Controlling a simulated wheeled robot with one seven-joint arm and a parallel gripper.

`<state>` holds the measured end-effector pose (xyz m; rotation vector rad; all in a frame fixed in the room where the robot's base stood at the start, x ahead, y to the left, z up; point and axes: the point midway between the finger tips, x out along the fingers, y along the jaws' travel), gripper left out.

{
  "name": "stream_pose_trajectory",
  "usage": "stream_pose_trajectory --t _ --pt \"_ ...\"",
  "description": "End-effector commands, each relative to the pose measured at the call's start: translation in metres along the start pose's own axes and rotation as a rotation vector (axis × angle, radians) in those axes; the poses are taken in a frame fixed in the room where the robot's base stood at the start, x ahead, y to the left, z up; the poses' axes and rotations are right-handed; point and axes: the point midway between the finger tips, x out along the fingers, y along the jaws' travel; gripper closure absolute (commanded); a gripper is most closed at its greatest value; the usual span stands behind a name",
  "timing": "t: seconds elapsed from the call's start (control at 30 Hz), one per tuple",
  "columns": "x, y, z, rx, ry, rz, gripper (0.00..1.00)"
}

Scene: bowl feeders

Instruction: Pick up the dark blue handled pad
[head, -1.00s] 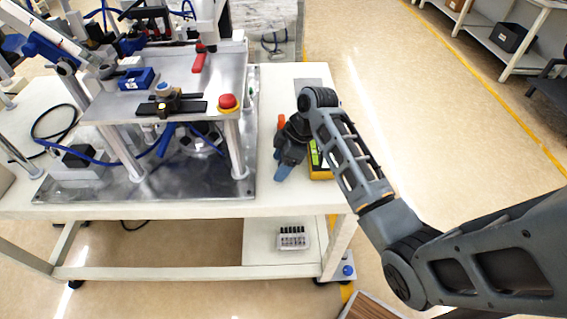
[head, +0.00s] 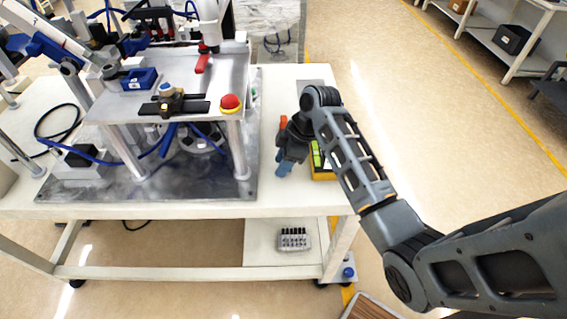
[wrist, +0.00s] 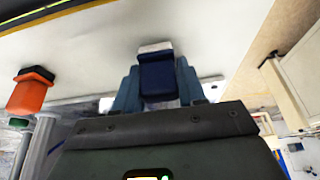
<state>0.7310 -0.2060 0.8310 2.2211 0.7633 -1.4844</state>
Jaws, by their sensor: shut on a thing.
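The dark blue handled pad (wrist: 157,76) is between the two blue fingers of my gripper (wrist: 158,85) in the wrist view, with a pale strip along its far end. My gripper is shut on it. In the head view my gripper (head: 284,169) points down over the right end of the white table, and the pad is hidden or too small to pick out there. I cannot tell whether the pad touches the tabletop.
An orange item with a black end (wrist: 29,92) is close to my gripper. A yellow device (head: 322,172) lies on the table, partly behind my arm. The metal fixture with a red button (head: 230,103) stands to the left.

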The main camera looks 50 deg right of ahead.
Motion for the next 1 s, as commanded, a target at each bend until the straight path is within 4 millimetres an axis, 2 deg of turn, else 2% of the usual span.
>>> stream_pose_trajectory --t 0.17,0.27,0.5,0.57,0.6,0.63,0.8,1.0 --pt "-0.019 0.001 -0.008 -0.004 0.001 0.003 0.95" --pt "-0.037 0.001 -0.012 -0.002 0.002 0.004 0.95" --pt "-0.088 0.007 0.03 0.003 0.001 0.005 0.95" --pt "-0.101 0.008 0.038 0.001 0.001 0.004 0.95" --pt "-0.116 0.009 0.042 0.004 0.001 0.003 0.95" --pt "-0.121 0.009 0.045 0.005 0.001 0.003 0.95" --pt "-0.136 0.01 0.059 0.002 0.0 -0.001 0.95" --pt "-0.141 0.011 0.066 0.0 0.0 -0.001 0.95"
